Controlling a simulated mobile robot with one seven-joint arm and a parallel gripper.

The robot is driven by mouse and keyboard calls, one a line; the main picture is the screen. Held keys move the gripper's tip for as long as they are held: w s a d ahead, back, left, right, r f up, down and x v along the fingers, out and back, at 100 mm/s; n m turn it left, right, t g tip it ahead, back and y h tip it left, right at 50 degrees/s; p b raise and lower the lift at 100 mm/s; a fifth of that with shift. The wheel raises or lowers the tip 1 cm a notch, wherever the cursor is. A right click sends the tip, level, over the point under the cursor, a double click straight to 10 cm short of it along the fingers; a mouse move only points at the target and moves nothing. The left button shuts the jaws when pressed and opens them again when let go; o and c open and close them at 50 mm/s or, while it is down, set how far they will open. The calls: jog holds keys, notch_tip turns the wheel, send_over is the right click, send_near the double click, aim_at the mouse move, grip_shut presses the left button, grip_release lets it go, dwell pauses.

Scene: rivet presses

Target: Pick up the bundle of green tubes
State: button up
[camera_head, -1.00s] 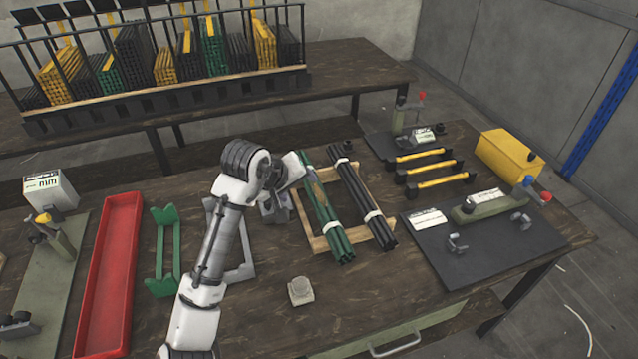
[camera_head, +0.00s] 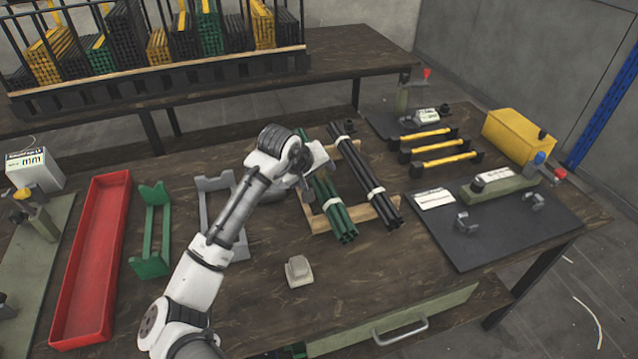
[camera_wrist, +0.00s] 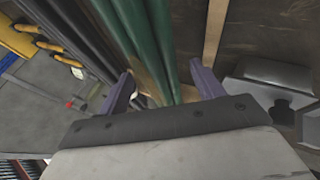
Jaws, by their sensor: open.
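The bundle of green tubes (camera_head: 336,211) lies on a wooden frame (camera_head: 387,210) on the workbench, with a white band near its front end. My gripper (camera_head: 309,178) is over the rear part of the bundle and hides some of it. In the wrist view the green tubes (camera_wrist: 152,40) run between the two purple-grey fingers of my open gripper (camera_wrist: 163,84). I cannot tell whether the fingers touch the tubes. A bundle of black tubes (camera_head: 361,173) lies beside the green one on the right, on the same frame.
A grey holder (camera_head: 213,183), a green holder (camera_head: 154,230) and a red tray (camera_head: 93,260) stand to the left. A small grey block (camera_head: 298,270) sits in front. Yellow-handled pieces (camera_head: 427,134), a dark mat (camera_head: 500,228) and a yellow box (camera_head: 517,137) are at the right.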

jog(key=shift+w+d+f, duration=0.15)
jog(key=shift+w+f, duration=0.15)
jog(key=shift+f, duration=0.15)
jog(key=shift+r, duration=0.15)
grip_shut()
